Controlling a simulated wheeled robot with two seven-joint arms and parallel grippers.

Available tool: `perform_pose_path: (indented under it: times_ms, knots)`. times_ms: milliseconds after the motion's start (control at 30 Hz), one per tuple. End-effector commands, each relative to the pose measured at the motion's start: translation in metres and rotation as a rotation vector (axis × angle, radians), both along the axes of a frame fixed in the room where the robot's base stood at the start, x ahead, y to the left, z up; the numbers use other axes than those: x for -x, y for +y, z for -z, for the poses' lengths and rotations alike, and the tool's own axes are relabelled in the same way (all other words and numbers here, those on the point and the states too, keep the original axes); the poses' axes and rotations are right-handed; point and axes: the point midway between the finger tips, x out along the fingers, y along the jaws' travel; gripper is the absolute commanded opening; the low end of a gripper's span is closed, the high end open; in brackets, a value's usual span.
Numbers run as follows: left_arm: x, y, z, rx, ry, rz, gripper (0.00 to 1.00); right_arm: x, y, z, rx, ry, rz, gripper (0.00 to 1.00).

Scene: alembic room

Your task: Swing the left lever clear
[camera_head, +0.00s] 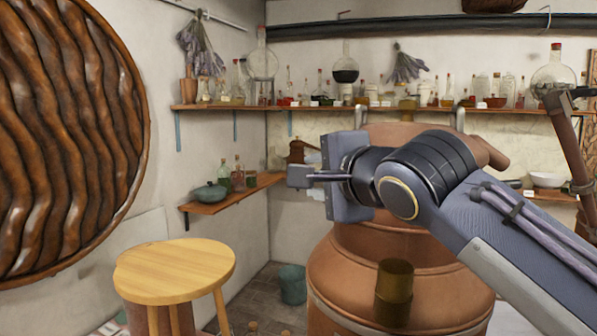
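A large copper still (400,275) stands at the centre right, its upper part partly hidden behind my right arm. Two grey upright, bent bars show at its top, probably levers: the left one (360,114) and the right one (459,117). Their lower ends are hidden or hard to make out. My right arm comes in from the right, and its gripper (300,177) points left in front of the still, lower and to the left of the left bar. I see no contact with it. The gripper is side-on, so its opening is unclear. My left gripper is out of view.
A round wooden stool (175,270) stands at the lower left, with a teal bucket (293,284) on the floor beyond. A brass cylinder (394,280) is at the still's front. A wall shelf (225,107) holds bottles. A large brown ribbed disc (65,140) fills the left.

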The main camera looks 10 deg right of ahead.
Motion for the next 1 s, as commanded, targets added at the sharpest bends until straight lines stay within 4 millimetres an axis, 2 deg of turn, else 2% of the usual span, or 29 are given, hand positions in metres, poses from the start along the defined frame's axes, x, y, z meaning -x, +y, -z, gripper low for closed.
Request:
perform_pose_path:
  times_ms: [100, 300, 433, 700, 900, 1000]
  knots:
    - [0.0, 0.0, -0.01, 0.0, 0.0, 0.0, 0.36, -0.021, 0.004, 0.003, 0.003, 0.005, 0.001, 0.36]
    - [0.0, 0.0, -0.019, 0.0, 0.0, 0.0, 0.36, -0.047, 0.008, 0.008, 0.002, 0.004, 0.001, 0.36]
    - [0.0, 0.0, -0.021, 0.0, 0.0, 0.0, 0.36, -0.054, 0.009, 0.011, 0.002, 0.002, 0.001, 0.36]
    - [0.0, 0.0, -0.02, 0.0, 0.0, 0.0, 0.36, -0.055, 0.01, 0.012, 0.002, 0.001, 0.0, 0.36]
    - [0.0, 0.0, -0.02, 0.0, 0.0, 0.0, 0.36, -0.055, 0.01, 0.012, 0.001, 0.001, 0.0, 0.1]
    - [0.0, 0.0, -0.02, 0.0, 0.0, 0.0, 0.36, -0.055, 0.01, 0.012, 0.002, 0.001, 0.0, 0.0]
